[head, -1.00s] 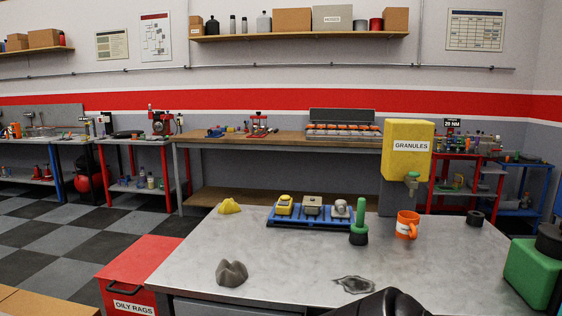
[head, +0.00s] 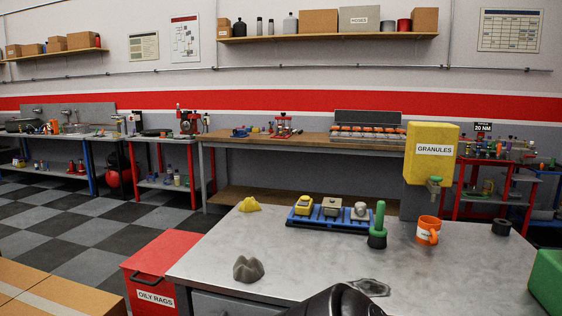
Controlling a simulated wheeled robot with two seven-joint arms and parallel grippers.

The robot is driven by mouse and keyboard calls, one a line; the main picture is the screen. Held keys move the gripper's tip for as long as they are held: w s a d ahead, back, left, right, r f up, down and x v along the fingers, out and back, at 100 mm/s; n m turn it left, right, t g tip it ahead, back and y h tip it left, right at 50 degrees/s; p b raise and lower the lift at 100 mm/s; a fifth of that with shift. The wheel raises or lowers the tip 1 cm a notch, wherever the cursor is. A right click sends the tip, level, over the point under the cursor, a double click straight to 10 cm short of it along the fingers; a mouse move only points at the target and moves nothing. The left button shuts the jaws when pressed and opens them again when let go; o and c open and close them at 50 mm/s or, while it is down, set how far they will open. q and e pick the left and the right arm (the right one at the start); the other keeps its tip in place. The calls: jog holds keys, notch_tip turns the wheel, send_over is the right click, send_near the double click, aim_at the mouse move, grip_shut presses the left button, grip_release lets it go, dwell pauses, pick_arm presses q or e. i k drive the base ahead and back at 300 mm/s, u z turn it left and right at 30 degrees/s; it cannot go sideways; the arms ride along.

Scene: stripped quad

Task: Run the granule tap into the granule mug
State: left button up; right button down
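The yellow granule dispenser (head: 431,165), labelled GRANULES, stands on a grey post at the back right of the metal table. Its green tap (head: 434,181) sticks out low on the front. The orange granule mug (head: 428,230) stands upright on the table below the tap, a little to its left. Its inside is too small to read. A dark, blurred part of my own arm (head: 335,303) shows at the bottom edge; no fingertips are seen. Neither gripper can be made out.
On the metal table (head: 320,262) are a blue tray (head: 323,221) with several blocks, a green-handled tool (head: 378,225), a black ring (head: 502,227), a dark stain and yellow and grey lumps. A green can (head: 546,281) is at right. A red OILY RAGS bin (head: 158,270) stands left.

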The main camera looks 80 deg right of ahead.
aim_at(437, 179)
jog(key=k, duration=2.3)
jog(key=z, duration=1.45)
